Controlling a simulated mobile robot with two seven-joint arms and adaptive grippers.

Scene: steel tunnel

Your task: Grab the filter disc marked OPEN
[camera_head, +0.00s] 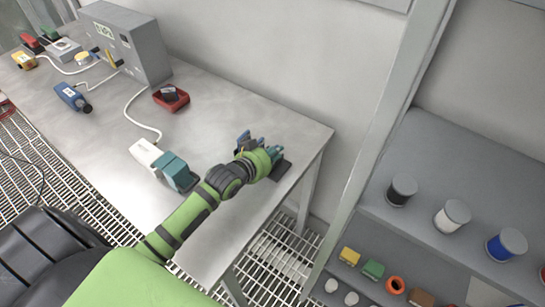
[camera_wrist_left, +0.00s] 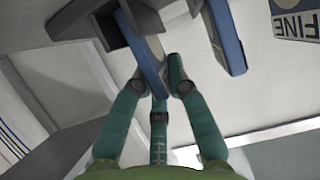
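My left gripper (camera_head: 273,155) is at the right end of the steel table, beside a dark stand (camera_head: 283,169) with blue pieces (camera_head: 243,141). In the left wrist view, the teal fingers (camera_wrist_left: 160,86) reach up around the lower end of a blue-edged disc (camera_wrist_left: 143,48). The fingertips are close to it; I cannot tell whether they touch or grip it. A second blue-edged disc (camera_wrist_left: 226,40) is to the right. A label reading FINE (camera_wrist_left: 294,20) shows at the upper right. No OPEN marking is readable. My right gripper is not in view.
On the table (camera_head: 240,115) stand a grey box (camera_head: 125,40), a red tray (camera_head: 171,98), a blue device (camera_head: 72,97) and a white and teal device (camera_head: 165,165) with a cable. At the right, a grey shelf (camera_head: 425,195) holds spools and small coloured parts.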

